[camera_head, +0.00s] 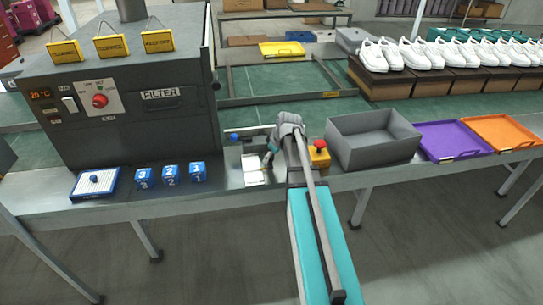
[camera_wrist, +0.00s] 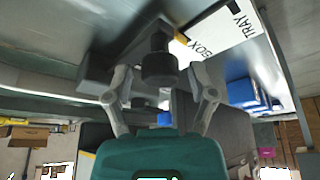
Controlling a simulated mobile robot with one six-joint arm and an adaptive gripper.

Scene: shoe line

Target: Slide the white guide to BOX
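A white plate (camera_head: 255,170) lies on the metal bench beside my gripper. The wrist view shows this plate (camera_wrist: 222,36) with the words TRAY and BOX and a yellow mark near the BOX end. I cannot tell which piece is the sliding guide. A black round knob (camera_wrist: 160,68) stands near the BOX end. My gripper (camera_head: 268,160) is low over the plate, pointing down. In the wrist view its fingers (camera_wrist: 160,82) are apart on either side of the knob, with small gaps. The plate is partly hidden by my arm in the head view.
A yellow box with a red button (camera_head: 319,154) stands right of my arm. Further right are a grey bin (camera_head: 370,153), a purple tray (camera_head: 452,141) and an orange tray (camera_head: 505,132). Blue numbered blocks (camera_head: 170,174) and the FILTER machine (camera_head: 130,125) are left.

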